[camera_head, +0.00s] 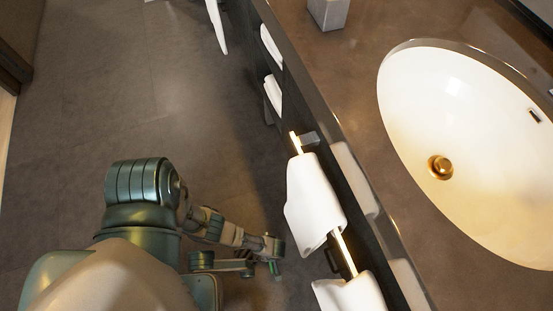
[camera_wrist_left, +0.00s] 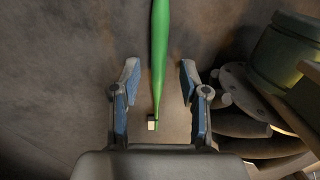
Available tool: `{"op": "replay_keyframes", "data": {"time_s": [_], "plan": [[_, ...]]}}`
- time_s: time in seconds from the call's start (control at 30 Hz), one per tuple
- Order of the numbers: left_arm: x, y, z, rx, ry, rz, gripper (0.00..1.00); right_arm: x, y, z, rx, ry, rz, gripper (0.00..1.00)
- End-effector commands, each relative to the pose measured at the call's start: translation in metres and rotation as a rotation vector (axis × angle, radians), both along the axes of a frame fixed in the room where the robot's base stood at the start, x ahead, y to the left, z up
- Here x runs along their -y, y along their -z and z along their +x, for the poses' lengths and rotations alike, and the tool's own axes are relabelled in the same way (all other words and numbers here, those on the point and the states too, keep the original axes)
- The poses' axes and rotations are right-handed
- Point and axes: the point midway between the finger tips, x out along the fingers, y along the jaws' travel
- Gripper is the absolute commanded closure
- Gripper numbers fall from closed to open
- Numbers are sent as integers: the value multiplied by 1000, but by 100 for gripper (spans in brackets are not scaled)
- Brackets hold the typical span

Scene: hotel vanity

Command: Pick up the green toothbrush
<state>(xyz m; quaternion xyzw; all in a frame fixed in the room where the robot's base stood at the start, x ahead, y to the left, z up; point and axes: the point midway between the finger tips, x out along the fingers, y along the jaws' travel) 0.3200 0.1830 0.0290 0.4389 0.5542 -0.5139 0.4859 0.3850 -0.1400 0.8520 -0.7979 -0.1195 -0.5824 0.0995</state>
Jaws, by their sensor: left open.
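The green toothbrush (camera_wrist_left: 160,45) shows in the left wrist view. Its handle runs up out of the top of the picture, and its small pale bristle head (camera_wrist_left: 152,124) points down toward my palm. My left gripper (camera_wrist_left: 156,75) is open, with one finger on each side of the toothbrush and a gap on both sides. In the head view my left gripper (camera_head: 273,256) is low beside the vanity, and a small bit of green (camera_head: 273,267) shows at its tip. What supports the toothbrush cannot be told. My right gripper is not in view.
The vanity counter (camera_head: 345,75) with a white oval sink (camera_head: 455,110) fills the right. White towels (camera_head: 312,205) hang on a rail (camera_head: 345,252) along its front, close to my left gripper. A box (camera_head: 328,12) stands at the counter's far end. Dark floor (camera_head: 150,90) is clear at left.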

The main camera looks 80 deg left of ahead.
Motion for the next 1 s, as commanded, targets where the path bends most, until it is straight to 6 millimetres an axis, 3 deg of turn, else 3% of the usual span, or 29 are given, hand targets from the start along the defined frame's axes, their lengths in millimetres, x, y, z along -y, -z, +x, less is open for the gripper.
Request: {"op": "replay_keyframes", "data": {"time_s": [0.27,0.43,0.83,0.93,1.0], "plan": [[0,1,2,4,1,-1,58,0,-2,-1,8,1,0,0],[0,1,2,3,1,-1,100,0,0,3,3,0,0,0],[0,-1,2,4,1,0,100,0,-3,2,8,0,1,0],[0,-8,4,7,1,-1,100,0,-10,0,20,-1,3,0],[0,-17,6,11,1,0,100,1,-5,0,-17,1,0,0]]}}
